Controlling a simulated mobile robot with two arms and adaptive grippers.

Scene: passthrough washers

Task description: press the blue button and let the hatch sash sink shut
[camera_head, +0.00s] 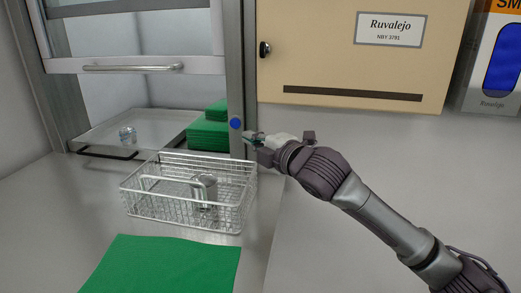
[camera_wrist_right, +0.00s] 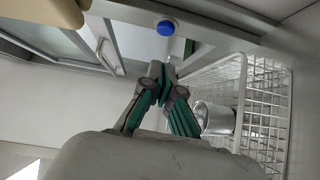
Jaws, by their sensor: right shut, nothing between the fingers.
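The blue button (camera_head: 235,123) is on the grey right post of the hatch frame. It also shows in the right wrist view (camera_wrist_right: 166,27), just beyond my fingertips. The hatch sash (camera_head: 140,66), a framed pane with a horizontal bar handle (camera_head: 132,67), is raised, and the opening below it is clear to see into. My right gripper (camera_head: 250,138) is just right of and slightly below the button in the head view. Its fingers (camera_wrist_right: 163,75) are shut and empty in the wrist view, apparently apart from the button. My left gripper is not in view.
A wire basket (camera_head: 135,205) holding a metal cup (camera_head: 204,187) stands before the hatch. Inside are a tray (camera_head: 95,132) with a small glass-like item (camera_head: 128,136) and folded green cloths (camera_head: 208,135). A green mat (camera_head: 165,265) lies in front. A beige cabinet (camera_head: 340,65) hangs right.

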